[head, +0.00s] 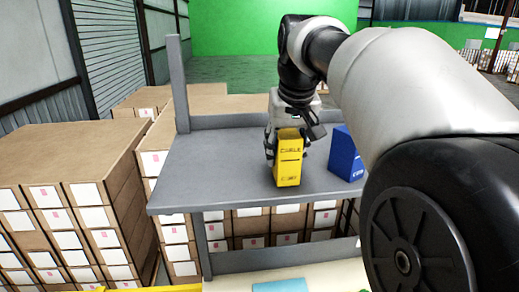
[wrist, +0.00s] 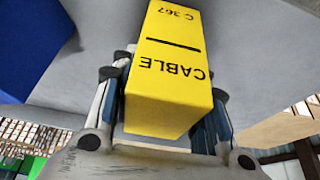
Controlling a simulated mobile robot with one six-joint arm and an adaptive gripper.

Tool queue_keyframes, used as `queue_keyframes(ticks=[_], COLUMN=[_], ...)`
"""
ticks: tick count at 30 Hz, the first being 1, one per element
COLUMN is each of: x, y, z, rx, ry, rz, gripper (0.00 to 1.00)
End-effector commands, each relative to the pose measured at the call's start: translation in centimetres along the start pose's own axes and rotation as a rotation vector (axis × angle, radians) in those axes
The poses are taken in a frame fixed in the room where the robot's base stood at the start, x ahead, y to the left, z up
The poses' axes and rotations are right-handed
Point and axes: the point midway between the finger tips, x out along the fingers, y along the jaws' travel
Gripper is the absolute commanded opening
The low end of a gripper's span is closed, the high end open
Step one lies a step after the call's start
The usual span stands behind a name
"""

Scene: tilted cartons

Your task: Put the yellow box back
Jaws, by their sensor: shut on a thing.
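The yellow box (head: 288,160) stands close to upright, a little tilted, at the grey shelf (head: 200,170) near its front edge in the head view. My gripper (head: 287,135) is shut on it from behind and above. In the wrist view the yellow box (wrist: 172,75) shows the word CABLE between the two fingers of my gripper (wrist: 165,110). I cannot tell whether its base touches the shelf. A blue box (head: 345,155) stands on the shelf to the right, apart from the yellow one. My arm partly covers the shelf's right side.
The blue box also shows at the upper left of the wrist view (wrist: 35,40). The shelf's left part is bare, with a grey post (head: 179,85) at its left end. Stacked brown cartons (head: 70,190) stand to the left and below.

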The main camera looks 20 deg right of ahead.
Motion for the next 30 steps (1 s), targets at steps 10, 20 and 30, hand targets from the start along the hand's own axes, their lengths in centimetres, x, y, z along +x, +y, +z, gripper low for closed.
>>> queue_keyframes(ticks=[10,20,30], x=[0.2,0.2,-1.1], y=[0.0,0.0,0.0], z=[0.1,0.1,-0.1], rx=[0.0,0.0,0.0], ry=[-0.001,-0.001,0.003], rz=[0.0,0.0,0.0], gripper=[0.48,0.61,0.61])
